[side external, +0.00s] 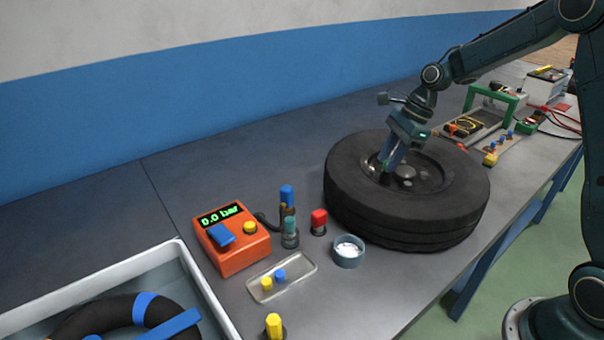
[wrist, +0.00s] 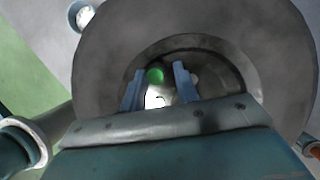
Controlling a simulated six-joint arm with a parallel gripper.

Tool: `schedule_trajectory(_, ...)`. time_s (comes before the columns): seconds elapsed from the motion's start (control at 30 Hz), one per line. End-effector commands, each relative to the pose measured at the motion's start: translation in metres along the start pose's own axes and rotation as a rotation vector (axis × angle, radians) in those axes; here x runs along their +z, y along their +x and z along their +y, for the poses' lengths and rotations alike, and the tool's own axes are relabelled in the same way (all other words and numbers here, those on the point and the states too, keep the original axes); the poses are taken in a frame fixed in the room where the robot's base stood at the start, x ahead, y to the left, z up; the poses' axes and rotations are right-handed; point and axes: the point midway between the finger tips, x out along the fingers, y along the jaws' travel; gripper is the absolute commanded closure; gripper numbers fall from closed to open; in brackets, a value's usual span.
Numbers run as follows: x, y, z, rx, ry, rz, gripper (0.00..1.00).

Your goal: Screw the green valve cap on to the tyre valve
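The black tyre (side external: 340,185) lies flat on the bench, and it fills much of the wrist view (wrist: 110,50). My gripper (side external: 388,162) reaches down inside the rim near the hub. In the wrist view my gripper (wrist: 160,76) has its two blue fingers apart. The green valve cap (wrist: 155,75) shows between them, closer to the left finger, with a gap to the right finger. A trace of green shows at the fingertips in the side view. The valve itself is hidden; I cannot tell whether the cap sits on it.
An orange pressure gauge (side external: 236,252) reads 0.0 bar. A clear tray (side external: 295,282) with yellow and blue caps, a round tin (side external: 348,258) and a red-topped container (side external: 318,222) stand left of the tyre. A grey bin (side external: 190,275) is front left. Tools lie behind right.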

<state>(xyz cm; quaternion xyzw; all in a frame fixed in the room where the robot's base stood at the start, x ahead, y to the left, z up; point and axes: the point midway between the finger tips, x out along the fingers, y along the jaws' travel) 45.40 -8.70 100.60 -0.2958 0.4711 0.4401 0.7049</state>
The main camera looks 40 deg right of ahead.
Motion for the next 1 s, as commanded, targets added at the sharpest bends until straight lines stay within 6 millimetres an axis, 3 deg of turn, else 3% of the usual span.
schedule_trajectory(0.63, 0.0005, 0.0011, 0.0001, 0.286, -0.688, -0.002, 0.70)
schedule_trajectory(1.0, 0.0005, 0.0004, 0.0006, 0.327, -0.789, -0.002, 0.70)
